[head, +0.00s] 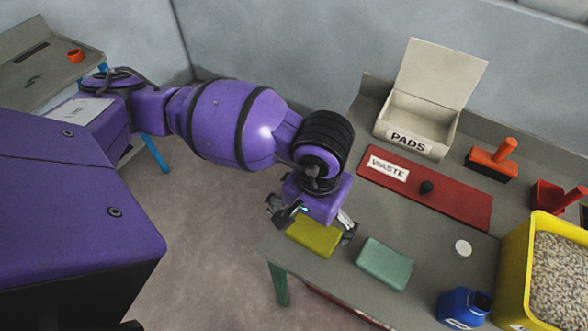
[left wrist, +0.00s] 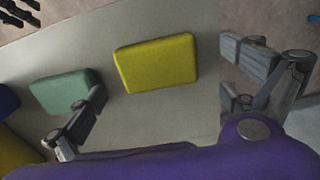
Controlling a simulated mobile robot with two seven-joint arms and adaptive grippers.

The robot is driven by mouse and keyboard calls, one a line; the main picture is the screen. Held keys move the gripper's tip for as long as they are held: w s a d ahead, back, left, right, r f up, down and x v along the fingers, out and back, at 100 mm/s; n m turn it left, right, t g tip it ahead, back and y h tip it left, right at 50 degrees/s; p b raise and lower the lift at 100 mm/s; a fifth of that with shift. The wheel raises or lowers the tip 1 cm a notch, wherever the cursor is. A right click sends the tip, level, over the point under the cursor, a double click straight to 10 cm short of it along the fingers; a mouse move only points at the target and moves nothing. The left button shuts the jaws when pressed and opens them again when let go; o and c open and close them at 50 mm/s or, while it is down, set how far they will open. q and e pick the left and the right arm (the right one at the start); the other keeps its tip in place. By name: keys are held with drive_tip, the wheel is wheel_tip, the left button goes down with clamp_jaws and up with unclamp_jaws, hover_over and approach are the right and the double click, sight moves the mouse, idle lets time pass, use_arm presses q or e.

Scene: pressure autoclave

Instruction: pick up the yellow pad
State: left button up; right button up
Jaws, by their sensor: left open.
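The yellow pad (head: 314,237) lies flat at the near left corner of the grey table. It shows whole in the left wrist view (left wrist: 156,63). My left gripper (head: 317,223) is open just above it and hides part of it in the head view. In the left wrist view its fingers stand apart on either side of the pad, with a gap to it; nothing is held. A dark fingered part, seemingly my right gripper (left wrist: 20,13), shows at the top left corner of the left wrist view, too cropped to read its jaws.
A green pad (head: 385,263) lies right of the yellow one, near a left finger in the wrist view. Behind are a red WASTE board (head: 455,203) and an open PADS box (head: 412,148). A blue bottle (head: 463,308) and yellow bin (head: 515,262) stand at right.

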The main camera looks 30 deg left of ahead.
sight(314, 230)
use_arm(q)
drive_tip(key=f, duration=0.4)
drive_tip(key=shift+w+d+f, duration=0.1)
drive_tip(key=shift+w+d, duration=0.05)
drive_tip(key=shift+d, duration=0.05)
drive_tip(key=shift+c, duration=0.5)
drive_tip(key=c, duration=0.7)
drive_tip(key=shift+c, duration=0.2)
